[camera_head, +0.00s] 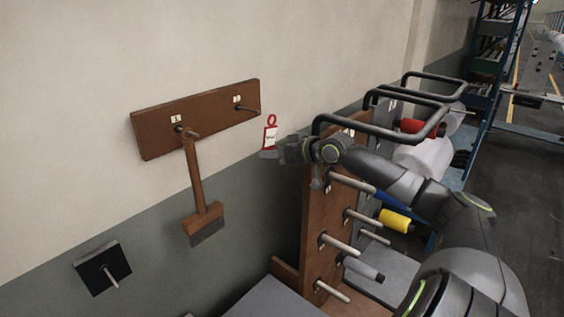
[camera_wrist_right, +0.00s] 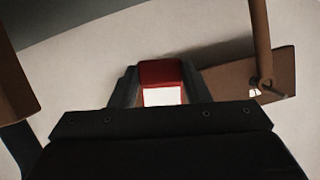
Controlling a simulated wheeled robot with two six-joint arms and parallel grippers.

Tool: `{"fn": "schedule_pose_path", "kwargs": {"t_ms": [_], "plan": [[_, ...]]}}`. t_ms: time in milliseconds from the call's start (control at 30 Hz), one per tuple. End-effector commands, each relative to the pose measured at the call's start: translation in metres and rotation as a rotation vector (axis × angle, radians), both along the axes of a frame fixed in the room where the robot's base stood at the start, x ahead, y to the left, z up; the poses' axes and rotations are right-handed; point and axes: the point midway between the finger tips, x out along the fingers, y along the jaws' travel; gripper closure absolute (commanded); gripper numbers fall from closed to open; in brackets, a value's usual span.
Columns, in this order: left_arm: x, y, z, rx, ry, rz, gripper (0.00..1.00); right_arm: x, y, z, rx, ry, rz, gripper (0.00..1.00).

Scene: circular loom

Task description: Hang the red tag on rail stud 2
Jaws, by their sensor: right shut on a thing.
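The red tag (camera_head: 270,134), with a ring at its top and a white label, is held upright by my right gripper (camera_head: 280,152). The right wrist view shows the red tag (camera_wrist_right: 162,76) between the two fingers of my right gripper (camera_wrist_right: 163,85). Rail stud 2 (camera_head: 246,108) sticks out of the brown wall rail (camera_head: 212,112) at its right end, under a label that reads 2. Stud 2 is bare. The tag is to the right of stud 2 and a little lower in the head view, apart from it. My left gripper is not in view.
A brown brush (camera_head: 200,200) hangs from stud 1 at the rail's left. A black plate with a peg (camera_head: 103,266) is on the wall lower left.

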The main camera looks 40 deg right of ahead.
Motion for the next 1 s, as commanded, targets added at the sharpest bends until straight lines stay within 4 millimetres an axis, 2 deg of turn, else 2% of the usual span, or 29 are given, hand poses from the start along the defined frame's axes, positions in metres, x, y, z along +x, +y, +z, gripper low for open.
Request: {"fn": "schedule_pose_path", "kwargs": {"t_ms": [100, 367, 1000], "plan": [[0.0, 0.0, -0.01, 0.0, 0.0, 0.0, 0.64, 0.012, 0.002, -0.001, 0.002, -0.005, 0.001, 0.85], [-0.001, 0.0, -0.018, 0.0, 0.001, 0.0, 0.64, 0.035, 0.004, -0.001, 0.003, -0.003, 0.001, 0.85], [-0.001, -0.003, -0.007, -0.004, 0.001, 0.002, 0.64, 0.033, 0.003, 0.006, 0.0, 0.001, 0.0, 0.85]]}}
